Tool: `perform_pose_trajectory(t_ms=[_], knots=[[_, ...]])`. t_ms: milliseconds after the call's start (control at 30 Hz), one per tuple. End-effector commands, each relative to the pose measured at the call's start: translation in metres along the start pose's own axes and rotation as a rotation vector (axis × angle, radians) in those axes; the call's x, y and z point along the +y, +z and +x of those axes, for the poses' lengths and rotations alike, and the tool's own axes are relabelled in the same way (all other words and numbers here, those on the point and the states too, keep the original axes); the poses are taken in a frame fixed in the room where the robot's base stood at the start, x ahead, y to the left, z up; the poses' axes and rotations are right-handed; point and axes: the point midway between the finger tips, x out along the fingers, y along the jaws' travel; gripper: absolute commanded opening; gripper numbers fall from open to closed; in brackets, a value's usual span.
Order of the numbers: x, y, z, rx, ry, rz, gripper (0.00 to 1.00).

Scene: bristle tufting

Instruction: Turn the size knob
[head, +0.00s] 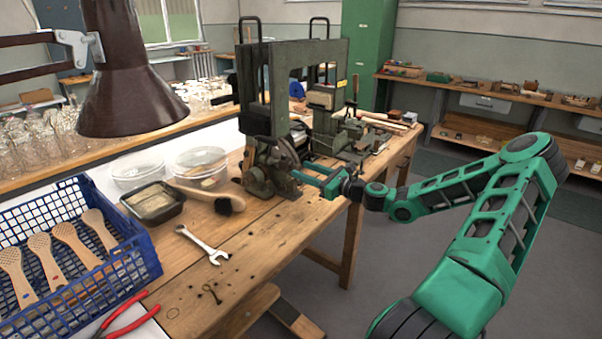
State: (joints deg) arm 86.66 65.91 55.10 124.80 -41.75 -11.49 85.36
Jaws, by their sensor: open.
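The green tufting machine (300,60) stands on the wooden workbench (262,235). A round dark wheel or knob (288,152) shows low on its front; I cannot tell for sure whether it is the size knob. My green gripper (304,171) is at the machine's lower right front, with its fingers pointing left toward the machine. The fingers are apart and nothing shows between them. Whether a fingertip touches the machine is too small to tell.
A wrench (204,246), a brush (212,196), a dark tray (154,203) and clear tubs (198,162) lie left of the machine. A blue crate (140,262) holds several paddles. A brown lamp (130,90) hangs at upper left. Floor is free right of the bench.

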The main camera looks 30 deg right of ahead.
Motion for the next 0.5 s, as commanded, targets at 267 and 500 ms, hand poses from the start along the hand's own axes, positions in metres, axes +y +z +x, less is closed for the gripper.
perform_pose_trajectory(t_ms=[267, 500], knots=[[0.0006, 0.0, 0.0107, 0.0, 0.001, 0.0, 0.42], [0.0006, -0.0001, 0.0105, 0.0, 0.001, 0.0, 0.25]])
